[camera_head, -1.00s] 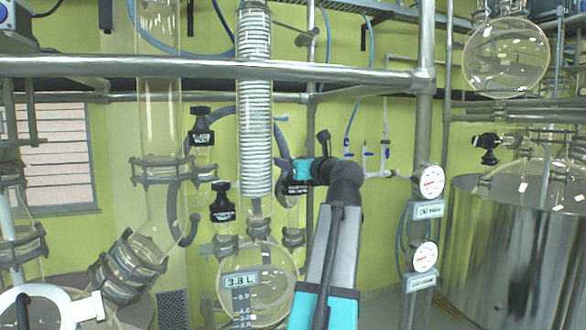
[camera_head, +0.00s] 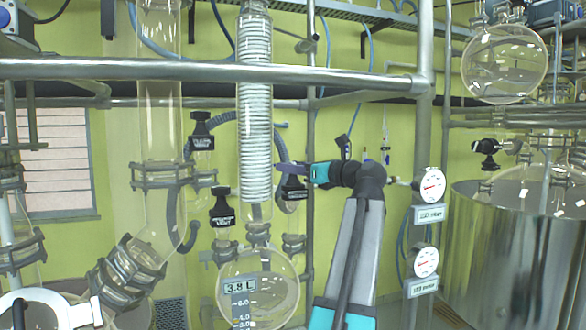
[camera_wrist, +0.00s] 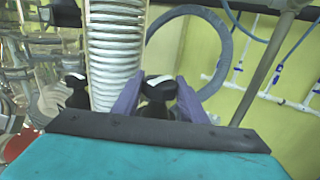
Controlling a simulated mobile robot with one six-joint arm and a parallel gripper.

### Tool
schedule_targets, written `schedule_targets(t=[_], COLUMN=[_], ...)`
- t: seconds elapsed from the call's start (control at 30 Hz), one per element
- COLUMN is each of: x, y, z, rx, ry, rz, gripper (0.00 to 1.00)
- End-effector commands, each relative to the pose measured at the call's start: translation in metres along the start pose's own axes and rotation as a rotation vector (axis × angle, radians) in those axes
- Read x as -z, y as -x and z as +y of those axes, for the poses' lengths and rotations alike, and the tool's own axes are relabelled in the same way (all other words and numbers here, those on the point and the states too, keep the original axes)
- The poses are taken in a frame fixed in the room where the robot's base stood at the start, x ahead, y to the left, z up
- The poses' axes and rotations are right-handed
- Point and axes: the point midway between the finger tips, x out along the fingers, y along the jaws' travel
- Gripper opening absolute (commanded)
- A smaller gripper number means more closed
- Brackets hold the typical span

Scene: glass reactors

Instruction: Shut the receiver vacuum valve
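The receiver vacuum valve (camera_head: 294,190) has a black knob and a dark label too small to read fully. It sits right of the coiled condenser, above the round receiver flask (camera_head: 261,297). My gripper (camera_head: 283,169) reaches in from the right at the height of this knob and partly hides its top. In the wrist view, the black knob (camera_wrist: 158,90) shows between the two purple fingers of my gripper (camera_wrist: 160,82). The fingers stand apart, one each side of the knob. I cannot tell whether either finger touches it.
The receiver vent valve (camera_head: 222,206) is just left of the condenser (camera_head: 255,110), and another black valve (camera_head: 202,135) is higher left. A steel rail (camera_head: 200,69) crosses above. Gauges (camera_head: 432,185) stand on a post to the right.

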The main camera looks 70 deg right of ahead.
Motion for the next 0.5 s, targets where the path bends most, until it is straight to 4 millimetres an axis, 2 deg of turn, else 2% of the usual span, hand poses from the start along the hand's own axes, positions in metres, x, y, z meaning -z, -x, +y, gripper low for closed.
schedule_targets(t=[0.03, 0.1, 0.5], x=[0.0000, 0.0000, -0.0017], y=[-0.0001, -0.0001, -0.0001], z=[0.0004, 0.0004, 0.0032], rx=[-0.001, -0.001, 0.066], ry=[0.000, 0.000, -0.002], rz=[0.000, 0.000, 0.001], gripper=[0.28, 0.19, 0.19])
